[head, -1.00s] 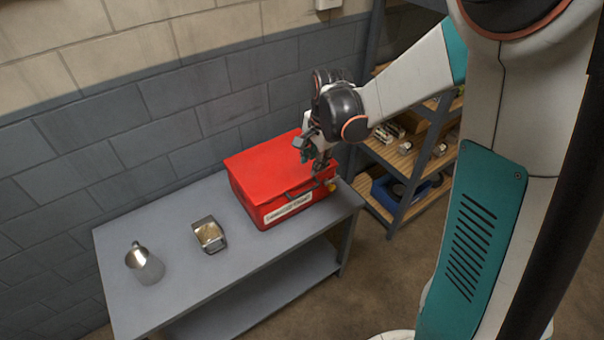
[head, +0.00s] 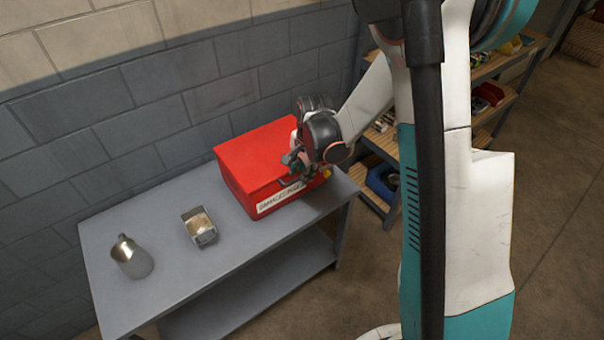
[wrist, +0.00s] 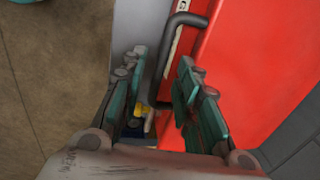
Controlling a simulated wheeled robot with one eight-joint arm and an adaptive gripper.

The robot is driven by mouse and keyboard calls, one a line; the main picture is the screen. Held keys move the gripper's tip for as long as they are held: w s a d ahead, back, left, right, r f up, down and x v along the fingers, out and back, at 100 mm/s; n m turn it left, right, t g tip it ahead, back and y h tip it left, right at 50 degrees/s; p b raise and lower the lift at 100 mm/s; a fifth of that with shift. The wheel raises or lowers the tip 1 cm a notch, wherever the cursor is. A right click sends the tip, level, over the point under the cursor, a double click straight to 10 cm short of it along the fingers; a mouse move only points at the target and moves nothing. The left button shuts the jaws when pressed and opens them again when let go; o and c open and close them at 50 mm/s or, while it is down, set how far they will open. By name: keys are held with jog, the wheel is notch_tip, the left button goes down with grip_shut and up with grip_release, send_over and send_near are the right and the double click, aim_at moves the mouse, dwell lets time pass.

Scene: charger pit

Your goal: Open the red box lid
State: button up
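The red box (head: 247,157) stands at the right end of the grey table, with its lid down. A white label (head: 277,200) is on its front face. My gripper (head: 291,163) is at the box's front upper edge, toward the right, and hides part of that edge. In the wrist view my gripper (wrist: 162,62) is open, its two teal fingers apart. A dark bar handle (wrist: 174,36) on the red box (wrist: 235,65) shows beyond and between the fingertips. I cannot tell whether the fingers touch it.
The grey table (head: 150,210) also holds a metal-topped jar (head: 131,257) and a small metal tin (head: 200,227), both left of the box. A block wall is behind. A shelf rack with a blue bin (head: 383,181) stands at the right. Open floor lies in front.

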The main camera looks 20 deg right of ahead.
jog(key=shift+c, duration=0.6)
grip_shut()
jog(key=shift+r, duration=0.1)
